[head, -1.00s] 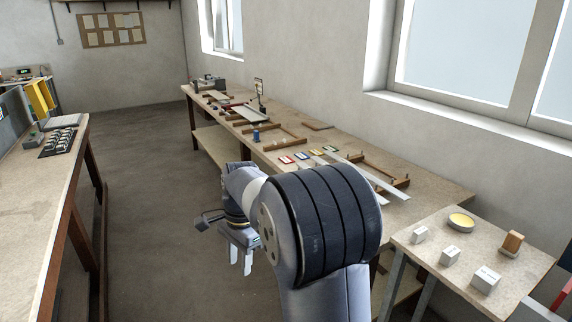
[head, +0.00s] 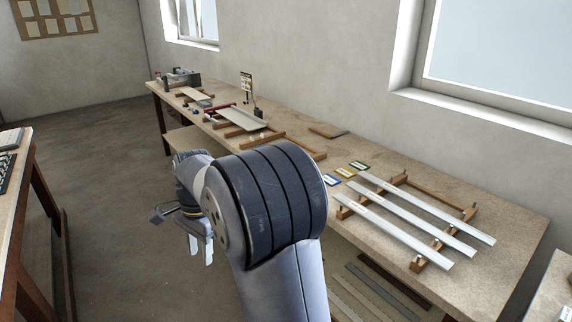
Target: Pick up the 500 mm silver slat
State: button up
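Three silver slats lie side by side across a wooden rack (head: 455,203) on the long bench: a near slat (head: 400,236), a middle slat (head: 415,221) and a far slat (head: 430,210). They have small labels too small to read, so I cannot tell which is 500 mm. My gripper (head: 201,251) hangs pointing down over the floor, left of the bench and well away from the slats. Its two pale fingers are apart with nothing between them. My arm covers part of the bench's front edge.
Coloured cards (head: 345,172) lie left of the slats. More wooden frames (head: 290,145) and tools stand farther along the bench (head: 500,208). Long strips (head: 360,298) lie on a lower shelf. Another bench (head: 20,205) is at the left, with open floor (head: 115,200) between.

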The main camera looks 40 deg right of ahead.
aim_at(453, 242)
jog(key=i+z, duration=0.5)
jog(key=i+j+z, duration=0.35)
jog(key=i+z, duration=0.3)
jog(key=z, duration=0.3)
jog(key=i+z, duration=0.15)
jog(key=z, duration=0.35)
jog(key=i+j+z, duration=0.1)
jog(key=z, duration=0.35)
jog(key=i+j+z, duration=0.15)
jog(key=z, duration=0.3)
jog(key=i+j+z, duration=0.15)
jog(key=z, duration=0.2)
jog(key=i+j+z, duration=0.15)
jog(key=z, duration=0.25)
